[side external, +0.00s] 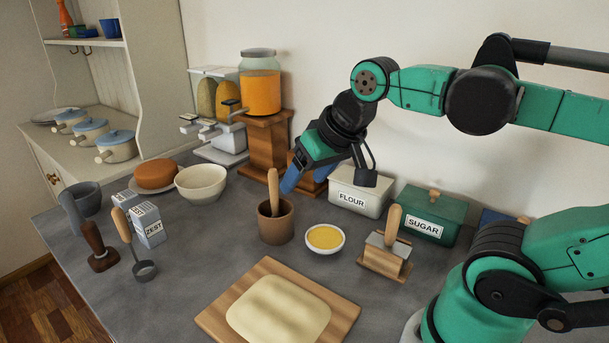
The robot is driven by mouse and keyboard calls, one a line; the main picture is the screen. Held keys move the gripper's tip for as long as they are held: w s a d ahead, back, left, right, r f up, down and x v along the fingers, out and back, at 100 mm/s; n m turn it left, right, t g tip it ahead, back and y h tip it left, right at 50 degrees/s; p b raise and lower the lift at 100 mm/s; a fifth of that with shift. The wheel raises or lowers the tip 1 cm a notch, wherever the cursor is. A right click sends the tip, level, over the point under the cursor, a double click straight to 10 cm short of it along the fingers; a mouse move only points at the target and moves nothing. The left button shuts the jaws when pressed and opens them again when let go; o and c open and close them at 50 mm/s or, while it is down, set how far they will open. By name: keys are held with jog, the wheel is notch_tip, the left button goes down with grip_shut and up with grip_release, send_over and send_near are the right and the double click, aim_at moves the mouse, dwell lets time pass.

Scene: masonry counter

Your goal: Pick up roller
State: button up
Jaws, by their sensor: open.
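I cannot tell for sure which thing is the roller. A tool with a wooden handle and a round dark metal end (130,243) is at the left of the counter, leaning by the small boxes. A dark wooden tool with a broad base (98,250) stands beside it. Another wooden-handled tool (391,228) sits in a wooden stand right of the middle. My gripper (328,182) is open and empty, above the back of the counter by the flour box, well apart from these tools.
A brown cup with a wooden pestle (275,225) and a yellow-filled bowl (325,239) stand mid-counter. Dough lies on a wooden board (345,325) in front. Flour (352,198) and sugar (418,226) boxes and a juice dispenser (261,90) line the back.

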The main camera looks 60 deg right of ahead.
jog(key=s+d+m+g, duration=0.35)
jog(key=d+m, duration=0.35)
jog(key=m, duration=0.5)
jog(key=m+g, duration=0.3)
jog(key=m, duration=0.8)
send_over(389, 244)
jog(key=shift+w+d+t, duration=0.25)
jog(key=shift+w+d, duration=0.15)
jog(key=shift+m+y, duration=0.3)
jog(key=shift+m, duration=0.1)
jog(key=f, duration=0.4)
jog(key=shift+s+f, duration=0.2)
jog(key=shift+s, duration=0.05)
jog(key=shift+f, duration=3.3)
grip_shut()
